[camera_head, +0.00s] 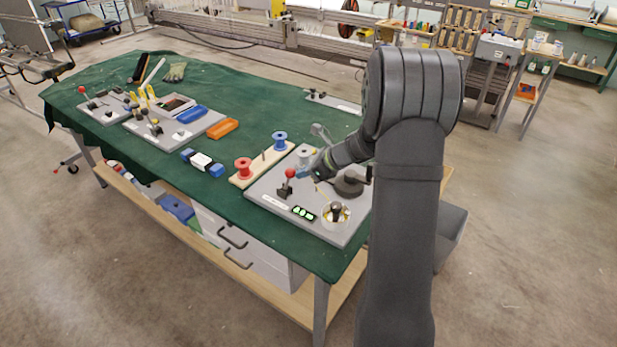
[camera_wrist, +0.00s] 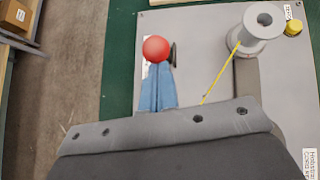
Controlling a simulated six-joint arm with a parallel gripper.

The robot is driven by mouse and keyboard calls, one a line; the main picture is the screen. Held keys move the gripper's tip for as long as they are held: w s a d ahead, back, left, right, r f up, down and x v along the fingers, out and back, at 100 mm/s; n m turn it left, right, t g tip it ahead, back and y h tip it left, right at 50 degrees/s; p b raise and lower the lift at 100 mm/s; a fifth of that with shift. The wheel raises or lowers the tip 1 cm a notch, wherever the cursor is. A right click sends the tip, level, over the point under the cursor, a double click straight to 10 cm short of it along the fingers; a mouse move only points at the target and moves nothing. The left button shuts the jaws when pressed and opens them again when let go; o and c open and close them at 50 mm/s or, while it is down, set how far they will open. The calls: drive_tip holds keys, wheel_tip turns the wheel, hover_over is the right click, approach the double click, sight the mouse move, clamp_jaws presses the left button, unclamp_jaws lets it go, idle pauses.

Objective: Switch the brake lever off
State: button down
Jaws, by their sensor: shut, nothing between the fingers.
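The brake lever, with a red ball knob (camera_head: 290,173) on a dark base, stands upright near the left side of the grey board (camera_head: 262,188) at the table's near right. In the wrist view the red knob (camera_wrist: 155,48) lies just beyond my fingertips. My gripper (camera_head: 302,173) has blue fingers, is shut and empty, and is close to the right of the knob in the head view. In the wrist view my gripper (camera_wrist: 157,66) appears to meet or overlap the knob's lower edge; I cannot tell whether they touch. The lever's shaft is mostly hidden there.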

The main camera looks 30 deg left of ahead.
drive_tip(key=a+r+h, duration=0.1)
drive_tip(key=a+h, duration=0.7)
drive_tip(key=a, duration=0.2)
drive_tip(key=shift+r+m, duration=0.3)
drive_tip(key=shift+r, duration=0.1)
drive_tip(key=shift+a, duration=0.1)
idle(0.3)
drive_tip(key=d+v, duration=0.1)
drive_tip(key=v, duration=1.2)
drive_tip(key=shift+d, duration=0.35)
drive_tip(key=shift+f, duration=0.15)
